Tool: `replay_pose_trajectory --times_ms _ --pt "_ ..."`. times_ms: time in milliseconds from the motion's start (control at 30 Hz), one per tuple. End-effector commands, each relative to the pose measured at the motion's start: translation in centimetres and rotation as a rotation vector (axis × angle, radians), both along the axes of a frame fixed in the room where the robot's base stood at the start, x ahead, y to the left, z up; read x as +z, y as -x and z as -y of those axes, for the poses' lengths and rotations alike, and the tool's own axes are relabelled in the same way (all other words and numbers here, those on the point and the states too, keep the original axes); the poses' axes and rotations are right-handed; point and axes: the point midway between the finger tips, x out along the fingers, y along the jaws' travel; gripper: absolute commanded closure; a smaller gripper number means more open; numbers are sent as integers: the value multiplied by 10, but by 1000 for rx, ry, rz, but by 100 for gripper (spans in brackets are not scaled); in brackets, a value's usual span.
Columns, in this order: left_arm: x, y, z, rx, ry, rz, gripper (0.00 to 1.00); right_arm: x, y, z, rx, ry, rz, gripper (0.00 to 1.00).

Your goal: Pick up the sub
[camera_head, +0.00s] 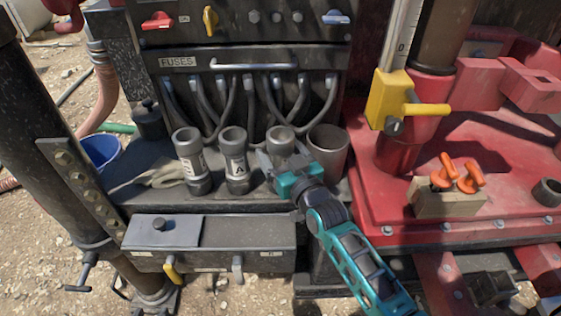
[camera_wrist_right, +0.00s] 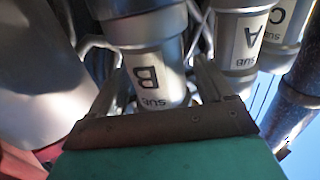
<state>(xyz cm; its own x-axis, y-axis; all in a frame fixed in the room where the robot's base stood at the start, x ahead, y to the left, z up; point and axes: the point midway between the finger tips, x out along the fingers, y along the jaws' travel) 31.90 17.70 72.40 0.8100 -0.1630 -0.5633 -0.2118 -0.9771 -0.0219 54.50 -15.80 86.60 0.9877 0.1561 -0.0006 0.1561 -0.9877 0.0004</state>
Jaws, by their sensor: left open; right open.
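Three grey metal cylinders stand in a row on the dark shelf. The left one (camera_head: 190,158) has a white label, too small to read here. The middle one, SUB A (camera_head: 234,160), shows the letter A. The third, SUB B (camera_head: 280,138), is partly hidden by my right gripper (camera_head: 283,160). In the right wrist view, SUB B (camera_wrist_right: 150,75) is between the open fingers of my right gripper (camera_wrist_right: 160,85), with SUB A (camera_wrist_right: 240,45) and SUB C (camera_wrist_right: 288,20) beside it. My left gripper is not visible.
A wider grey cup (camera_head: 328,150) stands close right of SUB B. Hanging cables (camera_head: 270,105) are behind the row. A work glove (camera_head: 155,175) lies left. A red deck (camera_head: 385,210) with a wooden block (camera_head: 445,203) is at right.

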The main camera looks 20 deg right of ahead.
Motion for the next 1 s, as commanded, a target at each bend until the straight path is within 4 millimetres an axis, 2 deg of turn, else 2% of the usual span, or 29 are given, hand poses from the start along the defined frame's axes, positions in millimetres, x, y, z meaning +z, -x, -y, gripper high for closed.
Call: replay_pose_trajectory --times_ms 100,900,1000 --pt "0 0 0 0 0 0 57 0 0 0 0 0 0 20" --pt "-2 5 0 0 -1 -9 57 1 0 0 0 0 1 96" --pt "-2 5 0 0 -1 -9 57 1 0 0 0 0 1 100"
